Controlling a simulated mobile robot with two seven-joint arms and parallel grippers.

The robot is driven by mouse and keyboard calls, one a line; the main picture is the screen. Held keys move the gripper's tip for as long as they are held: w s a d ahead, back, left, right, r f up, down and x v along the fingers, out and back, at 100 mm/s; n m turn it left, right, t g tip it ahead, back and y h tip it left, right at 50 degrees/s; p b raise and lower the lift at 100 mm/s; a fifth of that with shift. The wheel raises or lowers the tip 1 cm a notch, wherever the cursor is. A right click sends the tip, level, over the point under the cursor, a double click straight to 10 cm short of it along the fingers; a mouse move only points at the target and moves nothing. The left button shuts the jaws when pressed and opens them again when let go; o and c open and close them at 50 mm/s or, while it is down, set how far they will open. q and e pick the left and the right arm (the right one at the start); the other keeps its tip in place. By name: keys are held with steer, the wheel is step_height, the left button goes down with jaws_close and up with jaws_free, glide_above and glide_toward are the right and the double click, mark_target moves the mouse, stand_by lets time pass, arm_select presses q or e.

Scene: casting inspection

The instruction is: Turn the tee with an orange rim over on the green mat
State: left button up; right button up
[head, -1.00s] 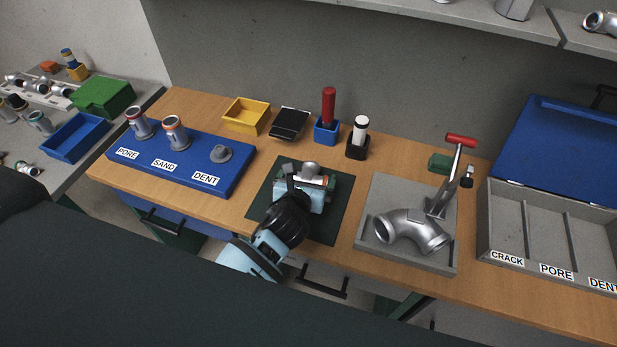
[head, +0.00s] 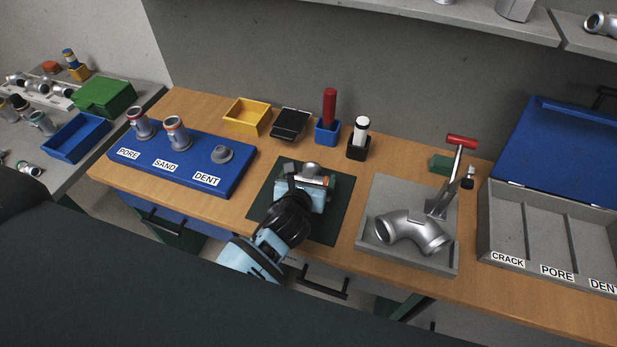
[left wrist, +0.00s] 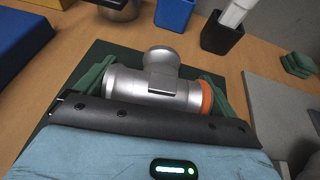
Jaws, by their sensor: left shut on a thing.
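The tee (left wrist: 150,88) is a silver pipe piece with an orange rim (left wrist: 206,96) at its right end in the left wrist view. Its side branch points away from my wrist, toward the back of the table. My left gripper (left wrist: 152,92) is shut on the tee, with a green finger at each end of it. In the head view, the tee (head: 311,168) is over the green mat (head: 337,215), and my left gripper (head: 304,184) covers much of it. I cannot tell whether the tee touches the mat. My right gripper is not in view.
A blue labelled stand (head: 232,180) with castings is left of the mat. A grey fixture (head: 370,238) with a curved pipe and red-handled clamp is to the right. Behind are a yellow bin (head: 246,117), a black tray (head: 290,123), and blue (head: 327,132) and black (head: 358,149) holders.

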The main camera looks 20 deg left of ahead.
mark_target(309, 173)
arm_select(q)
step_height(309, 173, up, 4)
steer(key=shift+w+p, duration=0.15)
steer(key=shift+p, duration=0.2)
steer(key=s, duration=1.4)
steer(key=shift+s+d+r, duration=0.3)
steer(key=shift+d+r, duration=0.1)
steer(key=shift+s+r, duration=0.15)
steer(key=shift+s, duration=0.6)
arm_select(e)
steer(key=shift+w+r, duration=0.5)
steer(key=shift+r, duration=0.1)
